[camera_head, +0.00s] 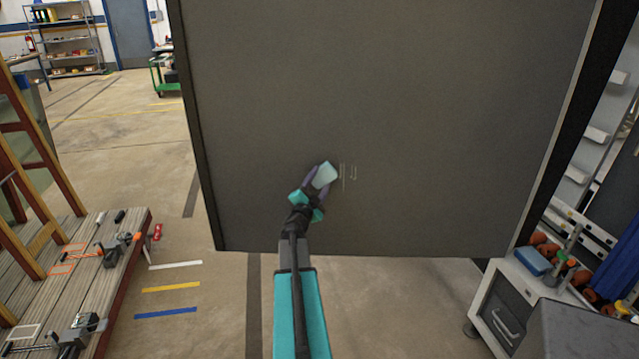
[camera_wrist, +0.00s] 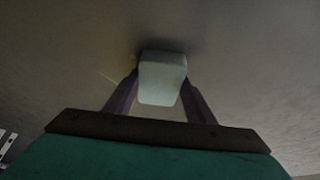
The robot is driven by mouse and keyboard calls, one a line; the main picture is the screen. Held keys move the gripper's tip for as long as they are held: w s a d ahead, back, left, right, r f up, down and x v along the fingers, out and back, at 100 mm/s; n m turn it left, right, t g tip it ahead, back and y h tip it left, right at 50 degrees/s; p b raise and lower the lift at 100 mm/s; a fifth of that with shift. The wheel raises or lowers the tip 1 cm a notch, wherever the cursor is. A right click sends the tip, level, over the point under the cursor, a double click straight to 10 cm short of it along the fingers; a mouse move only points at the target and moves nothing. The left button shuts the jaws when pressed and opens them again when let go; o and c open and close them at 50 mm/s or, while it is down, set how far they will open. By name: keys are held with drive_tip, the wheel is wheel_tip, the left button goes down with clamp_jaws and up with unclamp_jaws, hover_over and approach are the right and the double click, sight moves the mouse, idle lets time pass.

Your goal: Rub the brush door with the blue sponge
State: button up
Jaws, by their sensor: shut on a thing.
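The large dark grey panel (camera_head: 380,90), which I take to be the brush door, stands upright in front of me and fills the middle of the head view. Its surface also fills the wrist view (camera_wrist: 60,60). My gripper (camera_head: 322,182) is shut on a pale blue block, the sponge (camera_head: 326,174), near the panel's lower middle. In the wrist view the sponge (camera_wrist: 162,82) sits between the two fingers, its far end at or very near the panel; contact is hard to tell. Thin pale streaks (camera_head: 348,174) show just right of the sponge.
A wooden bench (camera_head: 120,245) with tools stands at lower left. A white drawer cabinet (camera_head: 500,305) with a blue item (camera_head: 533,261) on it stands at lower right. Shelves (camera_head: 65,40) and a green cart (camera_head: 163,78) are far back left.

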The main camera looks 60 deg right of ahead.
sight(346, 178)
drive_tip(key=shift+f, duration=0.1)
drive_tip(key=shift+d+f+b, duration=0.1)
drive_tip(key=shift+f+b, duration=0.7)
drive_tip(key=shift+b, duration=0.05)
drive_tip(key=shift+s+d+r+b, duration=0.1)
drive_tip(key=shift+s+d+b, duration=0.25)
drive_tip(key=shift+s, duration=0.25)
drive_tip(key=shift+s+d+f+b, duration=0.1)
drive_tip(key=shift+s+d+b, duration=0.25)
drive_tip(key=shift+s, duration=0.25)
drive_tip(key=shift+s+d+r+b, duration=0.1)
drive_tip(key=shift+s+d+b, duration=0.15)
drive_tip(key=shift+s+b, duration=0.3)
drive_tip(key=shift+s, duration=0.15)
drive_tip(key=shift+s+d+b, duration=0.4)
drive_tip(key=shift+s+b, duration=0.2)
drive_tip(key=shift+s, duration=0.3)
drive_tip(key=shift+s+d+b, duration=0.35)
drive_tip(key=shift+s+b, duration=0.25)
drive_tip(key=shift+s, duration=0.25)
drive_tip(key=shift+s, duration=0.1)
